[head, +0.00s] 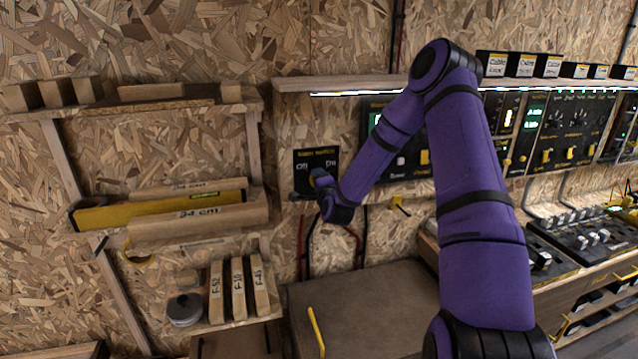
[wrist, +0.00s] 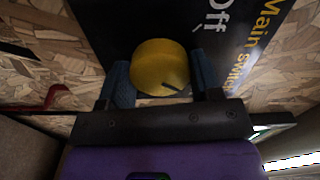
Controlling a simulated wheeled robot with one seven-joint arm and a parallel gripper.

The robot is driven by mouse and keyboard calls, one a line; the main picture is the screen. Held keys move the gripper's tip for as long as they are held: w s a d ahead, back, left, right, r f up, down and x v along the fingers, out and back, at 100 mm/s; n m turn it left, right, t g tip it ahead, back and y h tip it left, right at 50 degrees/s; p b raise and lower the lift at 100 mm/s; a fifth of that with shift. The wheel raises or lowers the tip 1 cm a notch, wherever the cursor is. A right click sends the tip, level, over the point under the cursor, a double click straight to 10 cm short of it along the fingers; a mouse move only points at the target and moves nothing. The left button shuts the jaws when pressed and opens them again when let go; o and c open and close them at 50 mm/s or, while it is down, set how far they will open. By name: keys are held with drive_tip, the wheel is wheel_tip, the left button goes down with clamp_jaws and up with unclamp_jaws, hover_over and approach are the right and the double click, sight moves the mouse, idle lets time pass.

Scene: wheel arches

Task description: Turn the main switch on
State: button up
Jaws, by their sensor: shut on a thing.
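The main switch is a round yellow knob (wrist: 157,62) on a black panel (wrist: 108,22), with a short dark mark on its face. The panel's lettering "Off" and "Main switch" reads sideways in the wrist view. In the head view the panel (head: 316,160) is on the wall, with "Off" on the left and "On" on the right; the knob is hidden behind my gripper there. My gripper (wrist: 160,72) is shut on the knob, one blue finger on each side. In the head view my gripper (head: 318,184) is at the panel's lower edge. I cannot tell the knob's exact setting.
A wooden shelf (head: 345,83) with a lit strip runs above the panel. Control panels (head: 570,130) line the wall to the right. A rack with a yellow level (head: 140,213) stands left. A brown box top (head: 365,305) is below, with cables hanging behind.

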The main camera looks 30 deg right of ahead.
drive_tip(key=shift+m, duration=0.6)
drive_tip(key=o, duration=0.9)
drive_tip(key=v, duration=1.1)
